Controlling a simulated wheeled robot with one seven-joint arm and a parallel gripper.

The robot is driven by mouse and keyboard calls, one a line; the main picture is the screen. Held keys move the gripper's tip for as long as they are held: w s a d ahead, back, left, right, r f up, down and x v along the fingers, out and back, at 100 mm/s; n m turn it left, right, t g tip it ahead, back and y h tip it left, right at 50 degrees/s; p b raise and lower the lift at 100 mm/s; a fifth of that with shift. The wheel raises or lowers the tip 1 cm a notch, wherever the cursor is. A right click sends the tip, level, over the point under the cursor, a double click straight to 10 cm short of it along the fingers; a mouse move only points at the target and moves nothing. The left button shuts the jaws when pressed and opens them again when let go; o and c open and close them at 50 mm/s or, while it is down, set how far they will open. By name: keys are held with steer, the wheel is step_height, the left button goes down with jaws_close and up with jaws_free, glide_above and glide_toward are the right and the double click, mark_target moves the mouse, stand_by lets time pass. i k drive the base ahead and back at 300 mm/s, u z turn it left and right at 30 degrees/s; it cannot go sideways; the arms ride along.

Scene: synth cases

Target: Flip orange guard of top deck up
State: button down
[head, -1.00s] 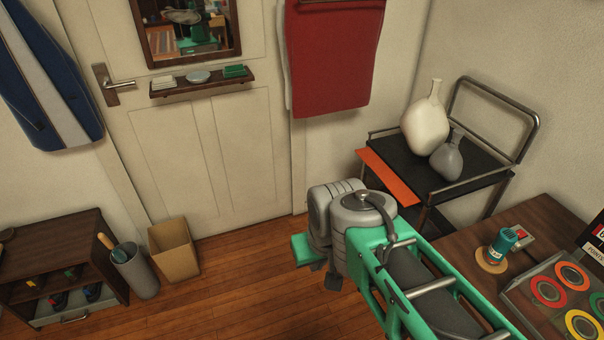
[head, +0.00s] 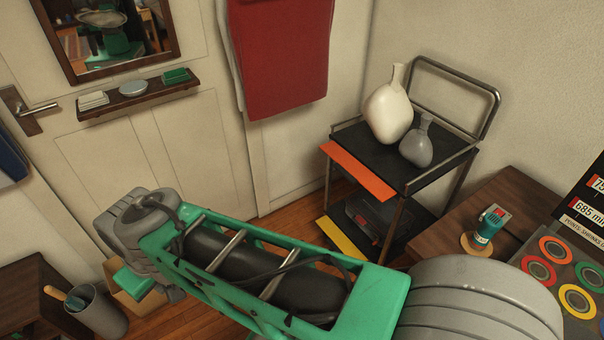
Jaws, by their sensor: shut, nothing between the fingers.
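A metal-framed cart stands against the wall right of centre. Its black top deck (head: 372,148) carries an orange guard (head: 357,171) along the front-left edge. The guard is a flat strip that leans outward from the deck, not upright; its exact angle is hard to tell. A yellow guard (head: 343,239) shows at the lower deck (head: 395,230). My green and grey arm crosses the lower part of the view, left of and nearer than the cart. My gripper is not visible; only arm links show, apart from the orange guard.
A white vase (head: 388,113) and a grey vase (head: 417,147) stand on the top deck. A dark device (head: 364,217) sits on the lower deck. A bin (head: 95,312) stands lower left.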

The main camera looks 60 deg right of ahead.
mark_target(346, 165)
steer(key=z, duration=0.2)
steer(key=i, duration=0.9)
steer(key=z, duration=0.65)
steer(key=i, duration=0.3)
steer(key=z, duration=0.3)
